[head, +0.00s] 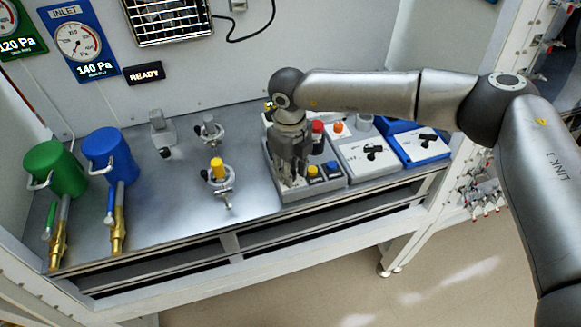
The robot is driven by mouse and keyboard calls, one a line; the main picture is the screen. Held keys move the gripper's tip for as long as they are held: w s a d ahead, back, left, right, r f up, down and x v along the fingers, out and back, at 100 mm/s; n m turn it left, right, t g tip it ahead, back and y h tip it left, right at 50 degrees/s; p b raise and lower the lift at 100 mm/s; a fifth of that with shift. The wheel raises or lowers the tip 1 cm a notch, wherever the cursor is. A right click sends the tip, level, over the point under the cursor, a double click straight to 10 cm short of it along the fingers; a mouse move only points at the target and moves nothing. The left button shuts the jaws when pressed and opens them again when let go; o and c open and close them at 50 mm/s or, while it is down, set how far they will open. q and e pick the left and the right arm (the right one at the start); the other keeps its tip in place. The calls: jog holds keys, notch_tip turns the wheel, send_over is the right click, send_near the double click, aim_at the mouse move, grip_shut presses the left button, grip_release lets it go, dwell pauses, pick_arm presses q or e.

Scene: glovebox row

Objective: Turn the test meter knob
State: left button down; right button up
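My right gripper (292,176) points down over the grey control box (312,191) at the middle of the bench. Its fingertips are close to the box's top, left of the yellow and blue buttons. I cannot tell whether the fingers are open, shut or touching anything, and they hide part of the box. Two boxes to the right carry black knobs: a white box with a black knob (374,152) and a blue-edged box with a black knob (428,138). No label tells which one is the test meter. My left gripper is not in view.
A red mushroom button (318,132) stands behind the gripper on the grey box. A clamp with a yellow top (217,170) stands left of it. Green (54,168) and blue (109,157) canisters stand at the far left. Bare bench (165,205) lies between.

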grip_shut()
jog(key=shift+f+n+b, duration=0.2)
jog(key=shift+n+b, duration=0.3)
jog(key=shift+b, duration=0.35)
jog(key=n+b, duration=0.6)
jog(key=b, duration=0.1)
jog(key=shift+n+b, duration=0.3)
jog(key=shift+b, duration=0.1)
jog(key=n+b, duration=0.3)
jog(key=n, duration=0.1)
jog(key=shift+r+n, duration=0.1)
jog(key=shift+n, duration=0.2)
jog(key=shift+n+b, duration=0.6)
jog(key=shift+n, duration=0.6)
jog(key=shift+r+n+b, duration=0.15)
jog(key=shift+n+b, duration=0.3)
jog(key=shift+n, duration=1.05)
